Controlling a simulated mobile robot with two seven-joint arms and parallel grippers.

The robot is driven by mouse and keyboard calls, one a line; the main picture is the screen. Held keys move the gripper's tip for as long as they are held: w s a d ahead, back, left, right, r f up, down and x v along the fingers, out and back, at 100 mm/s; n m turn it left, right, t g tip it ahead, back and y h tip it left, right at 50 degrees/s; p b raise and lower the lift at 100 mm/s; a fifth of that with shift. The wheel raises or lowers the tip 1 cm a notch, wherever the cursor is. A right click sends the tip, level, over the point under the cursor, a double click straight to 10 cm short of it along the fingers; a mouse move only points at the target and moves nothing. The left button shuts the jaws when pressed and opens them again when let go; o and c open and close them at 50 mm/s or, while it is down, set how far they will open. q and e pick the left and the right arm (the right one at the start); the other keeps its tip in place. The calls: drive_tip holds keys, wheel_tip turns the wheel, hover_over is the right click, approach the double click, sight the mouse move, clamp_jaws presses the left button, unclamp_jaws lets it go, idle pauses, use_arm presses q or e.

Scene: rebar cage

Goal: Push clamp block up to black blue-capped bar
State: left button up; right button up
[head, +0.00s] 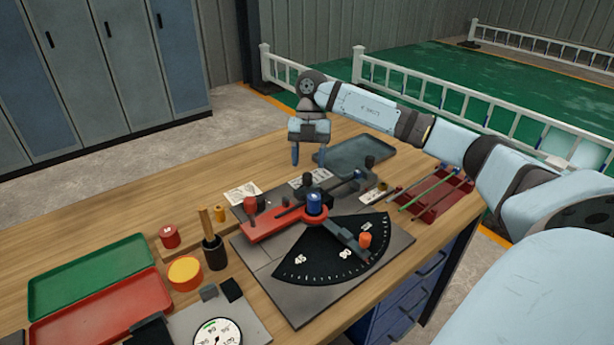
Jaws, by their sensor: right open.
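My right gripper (310,155) hangs above the far side of the bench, fingers down, open and empty. A small dark block (308,180) stands near the bar, below the gripper; I cannot tell for sure which dark block is the clamp block. A dark knob (370,161) stands at the bar's right end. The gripper touches none of these. My left gripper is out of view.
A red lever (272,223), a blue-topped post (314,203) and a black angle scale (325,262) occupy the fixture. A grey tray (345,155) lies behind it; a red rack with rods (445,200) is to the right. Green (85,275) and red trays (110,305) lie left.

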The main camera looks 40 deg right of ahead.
sight(307, 174)
drive_tip(key=shift+x, duration=2.1)
drive_tip(key=shift+c, duration=0.4)
clamp_jaws()
drive_tip(key=shift+s+a+r+p, duration=0.1)
drive_tip(key=shift+s+r+p, duration=0.05)
drive_tip(key=shift+s+p, duration=0.5)
drive_tip(key=shift+s, duration=0.25)
drive_tip(key=shift+f, duration=0.2)
drive_tip(key=shift+o, duration=0.4)
unclamp_jaws()
